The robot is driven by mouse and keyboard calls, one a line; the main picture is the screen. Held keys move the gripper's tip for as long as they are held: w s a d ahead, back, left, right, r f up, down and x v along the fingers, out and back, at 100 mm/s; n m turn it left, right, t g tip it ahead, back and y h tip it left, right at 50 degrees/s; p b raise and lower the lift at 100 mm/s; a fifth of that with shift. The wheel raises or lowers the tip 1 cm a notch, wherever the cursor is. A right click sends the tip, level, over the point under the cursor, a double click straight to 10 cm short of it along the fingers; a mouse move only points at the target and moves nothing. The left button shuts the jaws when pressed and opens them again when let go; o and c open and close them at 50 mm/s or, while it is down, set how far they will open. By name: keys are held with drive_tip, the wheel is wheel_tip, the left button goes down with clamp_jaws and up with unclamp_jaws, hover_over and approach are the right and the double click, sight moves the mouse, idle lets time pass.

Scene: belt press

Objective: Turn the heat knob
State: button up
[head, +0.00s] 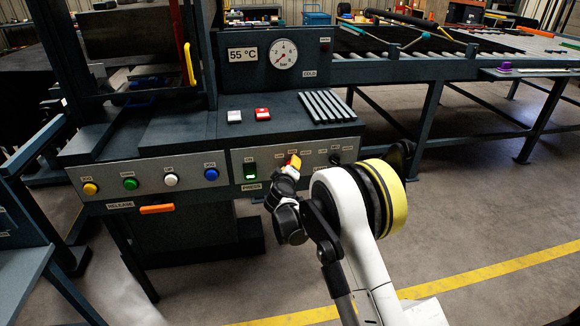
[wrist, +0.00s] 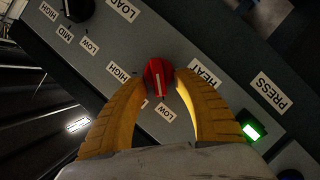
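The heat knob (wrist: 158,76) is red with a white pointer line and sits on the grey panel, between labels reading HEAT, HIGH and LOW. Its line points down in the wrist view, roughly towards LOW. My gripper (wrist: 160,81) is open, with one yellow finger on each side of the knob. Narrow gaps seem to show beside it; I cannot tell whether either finger touches. Part of the label area is hidden behind the left finger. In the head view my gripper (head: 292,163) is at the right-hand front panel and mostly covers the knob.
A black load knob (wrist: 78,8) is at the upper left of the wrist view. A lit green press switch (wrist: 253,130) is near the right finger. In the head view, a gauge (head: 284,54) and a 55 °C display (head: 243,54) stand above the panel.

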drive_tip(key=v, duration=1.2)
drive_tip(key=shift+d, duration=0.1)
drive_tip(key=s+d+r+m+g+h, duration=0.1)
drive_tip(key=s+d+r+m, duration=0.1)
drive_tip(key=s+d+r, duration=0.3)
drive_tip(key=s+d+r+m+g, duration=0.2)
drive_tip(key=s+d+r, duration=0.1)
drive_tip(key=d, duration=0.5)
drive_tip(key=s+d+r+m+g+h, duration=0.1)
drive_tip(key=s+d+r, duration=0.25)
drive_tip(key=d, duration=0.25)
drive_tip(key=s+d+m+g+y, duration=0.1)
drive_tip(key=s+d+m+g, duration=0.1)
drive_tip(key=s, duration=1.1)
drive_tip(key=s+d+f+m+g+y, duration=0.1)
drive_tip(key=s+d, duration=0.4)
drive_tip(key=s, duration=0.9)
drive_tip(key=shift+d+f+m+g+y, duration=0.3)
drive_tip(key=shift+m+g, duration=0.3)
drive_tip(key=shift+m, duration=0.5)
